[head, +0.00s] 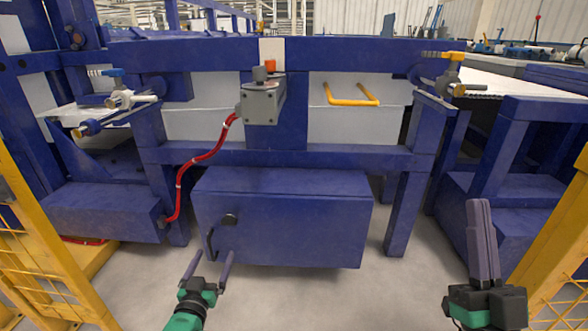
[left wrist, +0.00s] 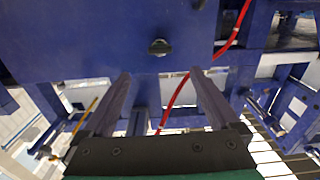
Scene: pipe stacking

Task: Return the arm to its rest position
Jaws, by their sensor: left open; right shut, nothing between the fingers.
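My left gripper (head: 208,264) is low in the head view, in front of the blue cabinet. Its two fingers are spread apart with nothing between them. In the left wrist view the open fingers (left wrist: 158,88) point at the blue machine, with a black knob (left wrist: 159,47) beyond them. My right gripper (head: 479,208) is at the lower right of the head view, pointing up. Its fingers are pressed together and hold nothing. Both grippers appear clear of the machine.
A blue cabinet (head: 283,222) stands under the blue workbench frame (head: 350,55). A red cable (head: 204,160) runs down from a grey control box (head: 262,104). A yellow handle (head: 351,101) is on the front panel. Yellow fences (head: 45,255) stand at both sides. Grey floor is open between the grippers.

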